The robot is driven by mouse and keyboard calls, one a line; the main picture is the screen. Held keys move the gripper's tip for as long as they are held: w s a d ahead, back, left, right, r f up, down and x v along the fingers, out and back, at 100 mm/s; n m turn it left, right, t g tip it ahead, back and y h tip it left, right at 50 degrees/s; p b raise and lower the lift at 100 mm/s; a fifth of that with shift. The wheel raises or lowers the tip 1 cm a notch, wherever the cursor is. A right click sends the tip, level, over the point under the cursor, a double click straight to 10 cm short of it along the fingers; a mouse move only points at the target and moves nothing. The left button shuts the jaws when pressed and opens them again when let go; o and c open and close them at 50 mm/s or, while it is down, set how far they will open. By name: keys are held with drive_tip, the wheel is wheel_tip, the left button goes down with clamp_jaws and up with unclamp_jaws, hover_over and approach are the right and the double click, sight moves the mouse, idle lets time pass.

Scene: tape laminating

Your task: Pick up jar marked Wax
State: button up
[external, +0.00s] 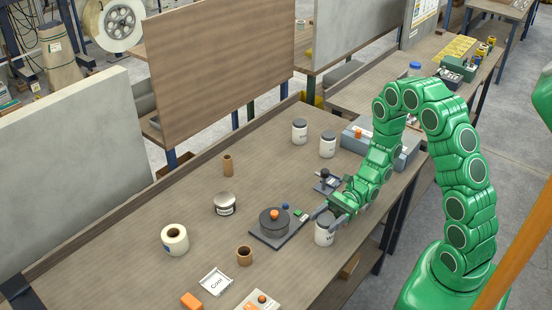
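A white jar with a dark lid (325,238) stands near the front right edge of the table, its dark label partly visible but too small to read. My gripper (324,216) is at the top of this jar and hides part of its lid. I cannot tell whether the fingers touch it or are shut. Two similar white jars stand farther back, one at the left (300,132) and one at the right (327,146). A wider, squat jar (225,204) stands mid-table. I cannot make out which jar is marked Wax.
A dark round device on a square base (292,234) stands just left of my gripper, with a small black device (326,181) behind it. A tape roll (174,239), brown cylinders, a "Cool" sign (215,281) and a grey box (391,150) are also on the table.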

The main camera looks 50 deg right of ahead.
drive_tip(key=c, duration=0.8)
drive_tip(key=shift+r, duration=0.15)
drive_tip(key=shift+r, duration=4.85)
